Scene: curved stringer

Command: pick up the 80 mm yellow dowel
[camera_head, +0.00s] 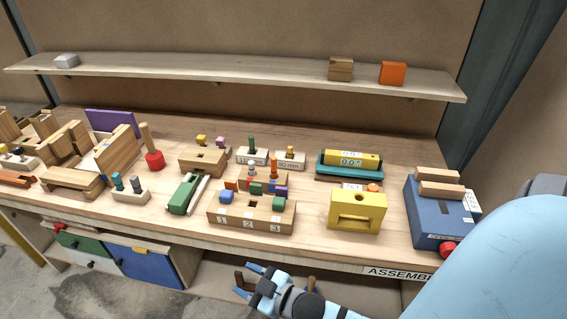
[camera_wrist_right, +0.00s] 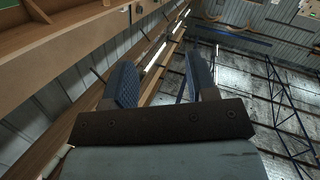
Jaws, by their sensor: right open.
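A small pale block (camera_head: 289,163) on the bench bears a label that seems to read 80 mm. A short yellow peg (camera_head: 291,150) stands upright in it; this looks like the yellow dowel, though its length cannot be told. Another small yellow piece (camera_head: 201,140) sits on a wooden block to the left. My right gripper (camera_head: 245,281) is open and empty in front of the bench's front edge, lower and nearer than the dowel. In the right wrist view its two fingers (camera_wrist_right: 160,85) stand apart with nothing between them. My left gripper is not in view.
A numbered wooden block (camera_head: 250,222) with coloured pieces stands near the front edge, between my right gripper and the pale block. A yellow block (camera_head: 357,222) and a blue box (camera_head: 429,222) stand to the right. A shelf (camera_head: 230,73) runs above the bench.

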